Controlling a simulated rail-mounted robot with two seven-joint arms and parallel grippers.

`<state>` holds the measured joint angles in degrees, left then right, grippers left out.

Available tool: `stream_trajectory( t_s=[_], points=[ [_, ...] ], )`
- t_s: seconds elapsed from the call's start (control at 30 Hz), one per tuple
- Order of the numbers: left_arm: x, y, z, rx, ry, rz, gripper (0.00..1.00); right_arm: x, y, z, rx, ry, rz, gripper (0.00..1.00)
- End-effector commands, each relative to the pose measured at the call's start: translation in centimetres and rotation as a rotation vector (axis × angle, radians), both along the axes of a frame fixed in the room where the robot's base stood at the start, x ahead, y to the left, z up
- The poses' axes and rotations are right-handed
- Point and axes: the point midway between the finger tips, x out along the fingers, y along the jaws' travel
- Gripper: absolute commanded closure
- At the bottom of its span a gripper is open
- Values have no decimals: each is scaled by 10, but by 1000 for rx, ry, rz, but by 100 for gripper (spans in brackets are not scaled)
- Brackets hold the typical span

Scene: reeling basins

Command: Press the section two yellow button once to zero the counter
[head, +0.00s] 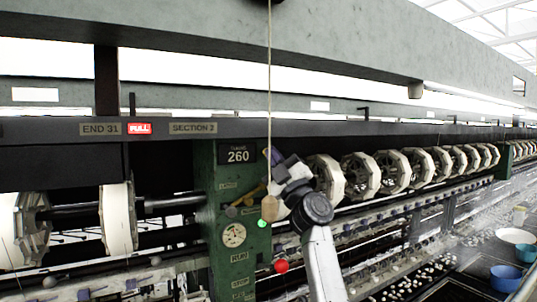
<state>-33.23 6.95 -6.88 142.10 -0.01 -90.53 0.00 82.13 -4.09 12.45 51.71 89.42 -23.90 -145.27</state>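A green machine post (232,180) stands near the middle of the head view, just right of a sign reading SECTION 2 (193,128). Its dark counter (238,154) reads 260. A dull yellow knob-like part (249,199) sits below the counter; I cannot tell whether it is the yellow button. A green button (262,223) and a red button (281,266) are on the post's right side. My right arm rises from below, and its gripper (277,158) is in front of the post's right edge, right of the counter. Its fingers are unclear. My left gripper is not in view.
A cord with a wooden handle (269,208) hangs in front of the post, close to my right gripper. White reels (327,181) line the machine on both sides. A gauge (233,235) is on the post. Blue bowls (505,278) stand at lower right.

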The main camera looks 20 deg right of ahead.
Motion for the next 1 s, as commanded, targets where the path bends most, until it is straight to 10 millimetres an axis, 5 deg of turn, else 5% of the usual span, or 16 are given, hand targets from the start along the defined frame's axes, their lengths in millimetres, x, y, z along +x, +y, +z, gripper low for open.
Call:
stream_trajectory(
  t_s=[1.0],
  points=[
    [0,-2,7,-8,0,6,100,9,2,1,-1,1,0,100]
  ],
)
